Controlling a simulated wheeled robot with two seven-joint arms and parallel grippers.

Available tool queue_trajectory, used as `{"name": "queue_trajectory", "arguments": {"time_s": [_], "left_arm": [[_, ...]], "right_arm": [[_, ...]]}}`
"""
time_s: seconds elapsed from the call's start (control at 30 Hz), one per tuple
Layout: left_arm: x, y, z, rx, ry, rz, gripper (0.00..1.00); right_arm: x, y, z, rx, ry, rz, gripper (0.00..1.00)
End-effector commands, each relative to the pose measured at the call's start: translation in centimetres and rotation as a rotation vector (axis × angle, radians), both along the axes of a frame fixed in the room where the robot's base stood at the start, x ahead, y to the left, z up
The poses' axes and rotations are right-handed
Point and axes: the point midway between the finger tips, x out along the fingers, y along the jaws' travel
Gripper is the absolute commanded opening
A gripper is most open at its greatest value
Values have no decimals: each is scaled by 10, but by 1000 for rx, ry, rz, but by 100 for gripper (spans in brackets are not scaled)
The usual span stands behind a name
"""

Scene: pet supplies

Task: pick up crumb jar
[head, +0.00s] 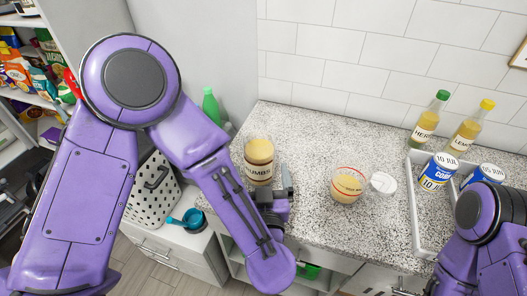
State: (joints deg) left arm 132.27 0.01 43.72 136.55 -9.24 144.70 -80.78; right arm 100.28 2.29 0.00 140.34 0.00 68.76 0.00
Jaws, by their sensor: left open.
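The crumb jar (259,152) is a clear jar of tan crumbs with a label partly reading "MBS". It stands upright near the left end of the speckled counter (330,222). My left gripper (272,188) is open at the lower right of the jar, with one grey finger showing just right of its base. The arm and gripper hide part of the jar's lower side, and I cannot tell whether the fingers touch it. My right arm shows at the lower right, but its gripper is out of view.
A measuring cup of tan contents (346,187) and a small white dish (383,183) stand right of the jar. A white tray (418,208) holds blue-and-white cans (438,171). Two bottles (426,122) stand behind. A tiled wall closes the back.

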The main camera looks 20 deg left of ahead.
Motion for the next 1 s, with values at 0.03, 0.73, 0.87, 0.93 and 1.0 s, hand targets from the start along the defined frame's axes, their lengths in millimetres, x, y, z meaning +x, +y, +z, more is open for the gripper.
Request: {"name": "queue_trajectory", "arguments": {"time_s": [0.03, 0.73, 0.87, 0.93, 1.0], "left_arm": [[9, 4, 2, -1, 2, 2, 100], [81, 28, 0, 2, -1, -10, 100], [81, 28, 0, 2, -1, -10, 67], [80, 28, 0, 1, -1, -10, 50], [80, 28, 1, 1, -2, -10, 50]], "right_arm": [[0, 0, 6, 1, 1, 0, 99], [0, 0, 33, 1, 1, 0, 99], [0, 0, 33, 1, 1, 0, 99], [0, 0, 33, 1, 1, 0, 99], [0, 0, 33, 1, 1, 0, 99]]}}
